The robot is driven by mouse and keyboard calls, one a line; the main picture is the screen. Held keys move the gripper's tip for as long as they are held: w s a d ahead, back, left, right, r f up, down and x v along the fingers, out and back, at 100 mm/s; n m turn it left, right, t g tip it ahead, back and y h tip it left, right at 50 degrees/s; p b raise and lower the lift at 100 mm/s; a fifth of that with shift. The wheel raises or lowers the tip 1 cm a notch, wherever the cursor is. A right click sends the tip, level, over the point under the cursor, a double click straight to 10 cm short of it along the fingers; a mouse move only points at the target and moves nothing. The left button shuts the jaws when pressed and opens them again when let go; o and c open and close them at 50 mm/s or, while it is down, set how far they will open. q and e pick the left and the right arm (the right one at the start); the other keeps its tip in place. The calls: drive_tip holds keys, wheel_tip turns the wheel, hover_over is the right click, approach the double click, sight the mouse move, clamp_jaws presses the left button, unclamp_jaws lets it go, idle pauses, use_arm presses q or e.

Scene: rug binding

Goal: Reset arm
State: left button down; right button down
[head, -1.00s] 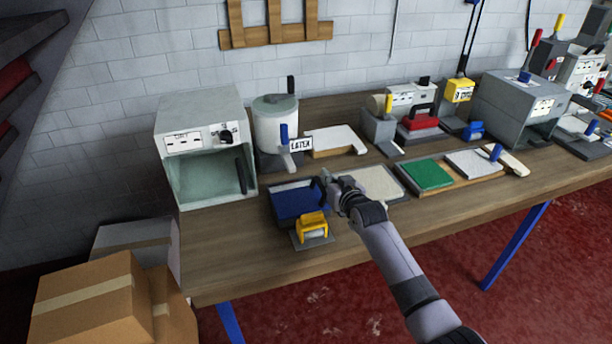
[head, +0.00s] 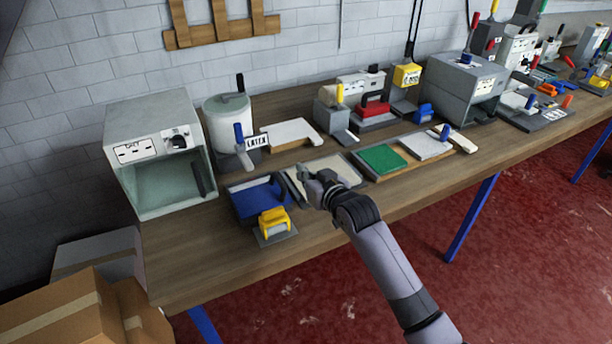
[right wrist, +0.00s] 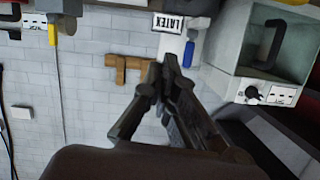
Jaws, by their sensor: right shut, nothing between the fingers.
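My right gripper (head: 303,174) is in the head view, its arm coming in from the lower right. It appears over the cream-coloured tray (head: 346,170), just right of the blue tray (head: 250,203). It is shut and holds nothing. In the right wrist view the dark fingers (right wrist: 162,78) meet at their tips, with the white brick wall behind them. How high the gripper is above the trays is hard to tell. My left gripper is in neither view.
A yellow-handled tool (head: 273,220) stands at the bench's front edge. An open grey oven-like box (head: 150,112) and a LATEX pot (head: 229,115) stand behind left. Green and white pads (head: 380,158) lie to the right. Cardboard boxes (head: 60,310) stand left of the bench (head: 190,265).

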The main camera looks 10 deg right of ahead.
drive_tip(key=s+d+f+g+h, duration=0.1)
drive_tip(key=s+d+f+g, duration=0.15)
drive_tip(key=s+f, duration=0.65)
drive_tip(key=s+d+f+g+h, duration=0.1)
drive_tip(key=s+d+f+g, duration=0.2)
drive_tip(key=s, duration=0.9)
drive_tip(key=s+d+f+g+h, duration=0.1)
drive_tip(key=s+d+f+g, duration=0.15)
drive_tip(key=s, duration=0.85)
drive_tip(key=s+d+f+g+h, duration=0.1)
drive_tip(key=s+d+g+h, duration=0.15)
drive_tip(key=s, duration=0.85)
wheel_tip(320, 180, down, 28)
drive_tip(key=s+g+b, duration=0.1)
drive_tip(key=g, duration=0.1)
drive_tip(key=s+d+f+b, duration=0.1)
drive_tip(key=s+d+f, duration=0.2)
drive_tip(key=s+f, duration=1.3)
drive_tip(key=shift+s+f+g+y, duration=0.2)
drive_tip(key=shift+g+y, duration=0.15)
